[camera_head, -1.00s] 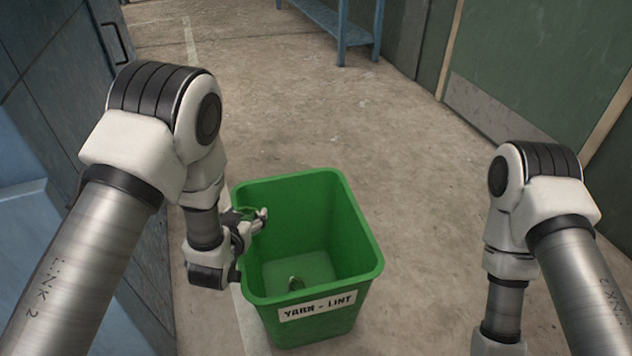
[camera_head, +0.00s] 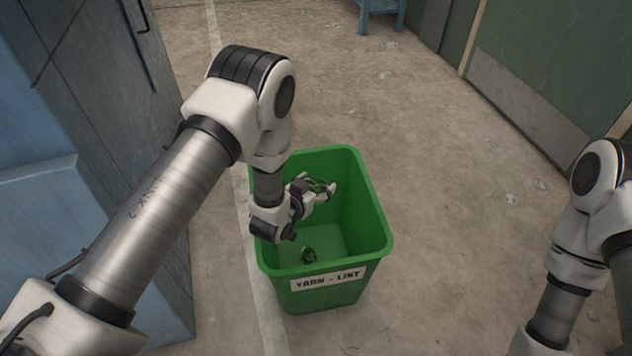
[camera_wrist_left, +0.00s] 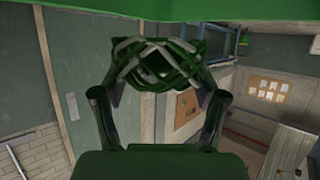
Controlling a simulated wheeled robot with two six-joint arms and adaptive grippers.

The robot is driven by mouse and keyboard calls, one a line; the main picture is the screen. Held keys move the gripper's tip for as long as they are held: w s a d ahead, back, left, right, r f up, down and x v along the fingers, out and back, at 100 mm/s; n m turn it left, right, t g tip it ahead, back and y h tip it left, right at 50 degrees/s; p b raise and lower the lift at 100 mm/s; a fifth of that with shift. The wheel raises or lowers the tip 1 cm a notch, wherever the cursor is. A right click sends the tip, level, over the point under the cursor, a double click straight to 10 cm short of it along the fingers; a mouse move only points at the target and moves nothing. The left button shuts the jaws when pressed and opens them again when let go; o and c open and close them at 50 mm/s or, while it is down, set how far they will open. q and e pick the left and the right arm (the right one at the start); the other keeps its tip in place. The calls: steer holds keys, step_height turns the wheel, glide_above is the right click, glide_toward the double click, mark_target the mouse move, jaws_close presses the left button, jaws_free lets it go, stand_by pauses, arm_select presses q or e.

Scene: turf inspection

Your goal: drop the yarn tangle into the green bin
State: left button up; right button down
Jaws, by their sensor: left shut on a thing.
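The green bin (camera_head: 379,232) stands on the floor with its open top up and a label reading "YARN - LINT" on its front. My left gripper (camera_head: 328,188) is over the bin's opening, inside the left rim. It is shut on the yarn tangle, a green and grey looped bundle that shows between the fingers in the left wrist view (camera_wrist_left: 157,62).
A blue-grey cabinet (camera_head: 100,215) stands close on the left. A blue bench leg (camera_head: 382,14) shows at the top. A green door with a metal kick plate (camera_head: 525,95) is at the right. The concrete floor between is clear.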

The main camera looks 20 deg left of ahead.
arm_select(q)
steer(key=o, duration=1.1)
steer(key=v, duration=1.2)
steer(key=shift+f, duration=0.1)
